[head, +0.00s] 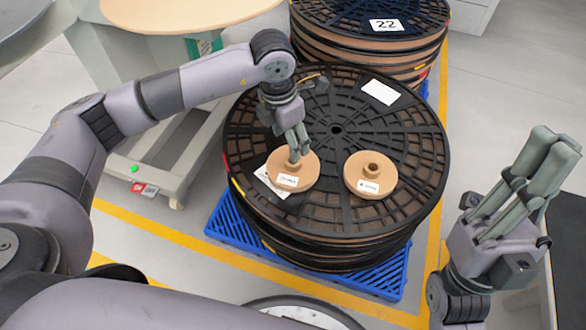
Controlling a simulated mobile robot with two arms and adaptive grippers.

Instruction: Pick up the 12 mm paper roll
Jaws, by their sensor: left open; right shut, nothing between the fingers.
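Two tan paper rolls with raised hubs lie flat on the top black reel. The left paper roll (279,177) and the right paper roll (367,184) each bear a small white label, too small to read surely, so I cannot tell which is the 12 mm one. My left gripper (295,157) points down at the hub of the left roll. Its fingers hide the hub, and I cannot tell whether they touch it. It is open. My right gripper (556,142) is raised at the right, away from both rolls, shut and empty.
The large black reel stack (335,90) stands on a blue pallet (370,275) inside yellow floor lines. Another reel stack (420,40) labelled 22 is behind. A grey machine frame (165,150) with a green light stands at the left.

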